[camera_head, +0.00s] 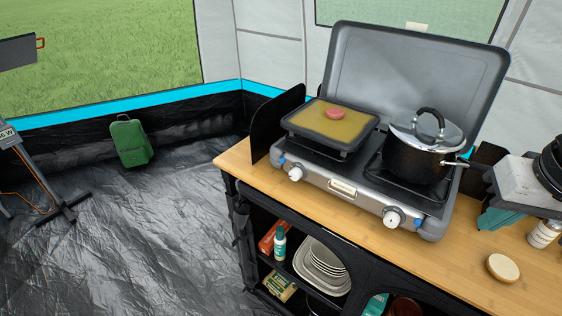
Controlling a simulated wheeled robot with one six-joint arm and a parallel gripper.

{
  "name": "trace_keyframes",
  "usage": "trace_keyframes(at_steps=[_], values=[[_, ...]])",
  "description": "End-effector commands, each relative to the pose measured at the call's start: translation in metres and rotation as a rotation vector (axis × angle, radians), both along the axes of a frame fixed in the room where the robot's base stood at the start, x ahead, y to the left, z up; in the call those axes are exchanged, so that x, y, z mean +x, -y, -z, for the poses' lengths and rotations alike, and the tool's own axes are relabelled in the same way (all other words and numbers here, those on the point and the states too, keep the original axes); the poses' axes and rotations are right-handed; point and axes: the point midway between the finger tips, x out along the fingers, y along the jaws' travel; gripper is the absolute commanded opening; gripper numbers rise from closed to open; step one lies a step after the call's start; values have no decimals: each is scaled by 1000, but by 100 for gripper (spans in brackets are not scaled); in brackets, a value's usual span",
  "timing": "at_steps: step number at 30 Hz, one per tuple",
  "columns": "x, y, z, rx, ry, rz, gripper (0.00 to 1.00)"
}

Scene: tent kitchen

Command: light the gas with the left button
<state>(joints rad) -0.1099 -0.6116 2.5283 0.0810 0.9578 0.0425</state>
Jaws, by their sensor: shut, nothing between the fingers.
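A grey two-burner gas stove (345,195) stands on the wooden counter with its lid raised. On its front are a white left knob (296,173) and a white right knob (393,217). A small blue part (281,160) sits beside the left knob, and another blue part (418,224) beside the right one. A pale label plate (342,187) lies between the knobs. A flat pan (347,113) with yellow contents and a pink round piece covers the left burner. A black pot (412,163) with a lid covers the right burner. No flame shows.
The wooden counter (470,255) has a strip of free room before the stove. A round pale lid (503,267) and a jar (543,234) stand at right. A dark side panel (272,128) rises left of the stove. Shelves below hold plates (322,263).

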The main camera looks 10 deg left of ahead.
Motion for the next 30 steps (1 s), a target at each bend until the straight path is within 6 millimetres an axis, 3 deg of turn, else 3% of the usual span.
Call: trace_keyframes(at_steps=[6,15,23,30], values=[[84,-84,18,144,167,-19,0],[161,-211,53,342,387,39,0],[183,-312,97,479,578,112,0],[167,-381,141,574,772,166,0]])
